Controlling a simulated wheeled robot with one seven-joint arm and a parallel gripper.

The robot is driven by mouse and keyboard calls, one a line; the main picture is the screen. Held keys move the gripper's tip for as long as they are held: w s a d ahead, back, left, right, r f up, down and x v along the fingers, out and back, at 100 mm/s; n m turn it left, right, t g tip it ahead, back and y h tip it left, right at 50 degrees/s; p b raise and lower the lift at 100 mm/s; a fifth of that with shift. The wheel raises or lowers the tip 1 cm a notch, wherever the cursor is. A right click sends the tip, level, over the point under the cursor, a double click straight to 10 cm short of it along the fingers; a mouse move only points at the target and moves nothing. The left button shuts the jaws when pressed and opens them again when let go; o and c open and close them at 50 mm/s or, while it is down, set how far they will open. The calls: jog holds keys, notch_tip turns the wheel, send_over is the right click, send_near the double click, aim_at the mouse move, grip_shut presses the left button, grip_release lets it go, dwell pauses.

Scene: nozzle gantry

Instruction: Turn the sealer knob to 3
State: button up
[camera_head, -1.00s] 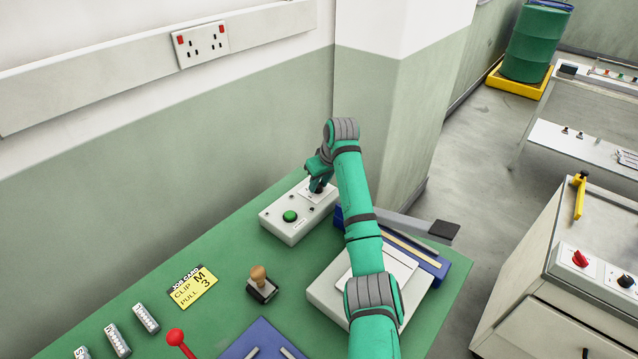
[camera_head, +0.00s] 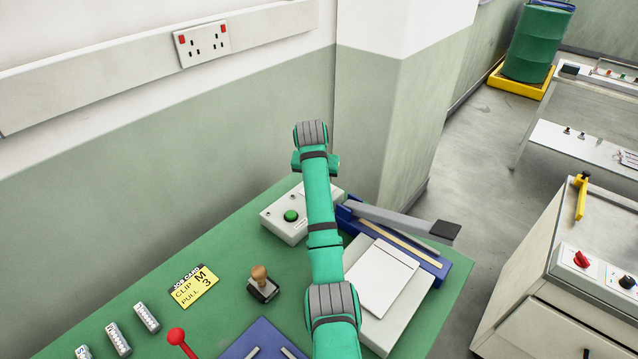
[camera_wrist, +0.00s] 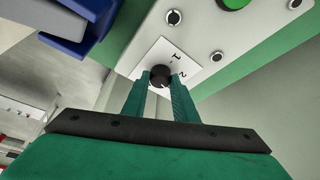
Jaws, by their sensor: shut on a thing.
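The sealer knob (camera_wrist: 159,76) is a small black dial on a white plate (camera_wrist: 143,66) marked with 1 and 2; any 3 is hidden or out of sight. My gripper (camera_wrist: 160,83) is shut on the knob, with one green finger on each side of it. The white control box (camera_head: 279,222) carries a green button (camera_head: 291,215), which shows partly at the top of the wrist view. In the head view my arm hides the knob and my fingertips.
The blue sealer (camera_head: 435,262) with its grey lever (camera_head: 395,217) lies right of the box. The wall (camera_head: 180,210) is close behind.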

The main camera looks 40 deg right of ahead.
jog(key=shift+m+g, duration=0.5)
jog(key=shift+m, duration=0.7)
jog(key=o, duration=1)
jog(key=shift+o, duration=0.2)
jog(key=shift+h, duration=0.3)
jog(key=v, duration=1)
jog(key=shift+r, duration=0.4)
jog(key=shift+w+a, duration=0.1)
jog(key=shift+a, duration=0.05)
